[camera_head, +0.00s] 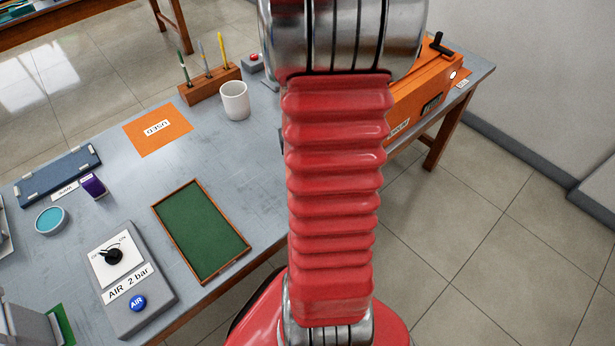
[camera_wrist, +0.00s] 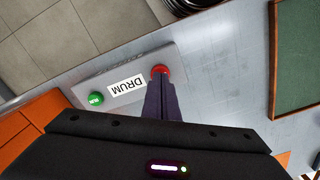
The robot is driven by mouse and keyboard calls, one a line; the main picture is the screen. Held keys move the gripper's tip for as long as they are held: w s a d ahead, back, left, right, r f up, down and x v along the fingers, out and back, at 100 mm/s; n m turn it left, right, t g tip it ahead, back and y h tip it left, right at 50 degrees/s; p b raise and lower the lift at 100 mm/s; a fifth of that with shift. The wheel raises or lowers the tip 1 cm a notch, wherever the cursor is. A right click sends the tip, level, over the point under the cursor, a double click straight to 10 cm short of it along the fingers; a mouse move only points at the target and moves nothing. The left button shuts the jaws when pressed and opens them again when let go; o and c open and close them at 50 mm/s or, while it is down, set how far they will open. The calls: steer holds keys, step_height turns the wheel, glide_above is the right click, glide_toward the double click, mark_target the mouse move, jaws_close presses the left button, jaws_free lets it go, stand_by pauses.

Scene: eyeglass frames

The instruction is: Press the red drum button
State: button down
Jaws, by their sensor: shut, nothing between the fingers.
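In the wrist view, the grey control box (camera_wrist: 134,73) lies on the table with a white label (camera_wrist: 127,86) reading DRUM. The red drum button (camera_wrist: 160,70) is at its right end and a green button (camera_wrist: 96,98) at its left end. My gripper (camera_wrist: 161,80) is shut and empty, its dark fingers reaching up to the red button. The fingertips overlap the button's lower edge; I cannot tell whether they touch it. In the head view my red arm hides the gripper and the drum box.
An orange machine (camera_head: 428,92) stands at the table's right end. A green tray (camera_head: 200,230), white cup (camera_head: 235,100), wooden pen holder (camera_head: 206,84) and AIR box (camera_head: 128,280) are on the table. A small box with another red button (camera_head: 252,58) sits at the back.

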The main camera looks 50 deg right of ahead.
steer(key=shift+f, duration=0.8)
stand_by(0.9)
steer(key=shift+r, duration=2.85)
steer(key=shift+s+a+f, duration=0.15)
steer(key=shift+s+a, duration=0.05)
steer(key=shift+a, duration=0.15)
steer(key=w+a+r+n+t, duration=0.1)
steer(key=a+r+n+t, duration=0.1)
steer(key=a+r, duration=0.4)
steer(key=w+a+r+n+t, duration=0.1)
steer(key=a+r+n, duration=0.2)
steer(key=a, duration=1.1)
steer(key=w+a+r+n+t, duration=0.1)
steer(key=a+r+n+t, duration=0.1)
steer(key=a+r, duration=0.7)
steer(key=shift+a+r+n+t, duration=0.3)
steer(key=shift+a+r+n, duration=0.15)
steer(key=shift+n, duration=0.35)
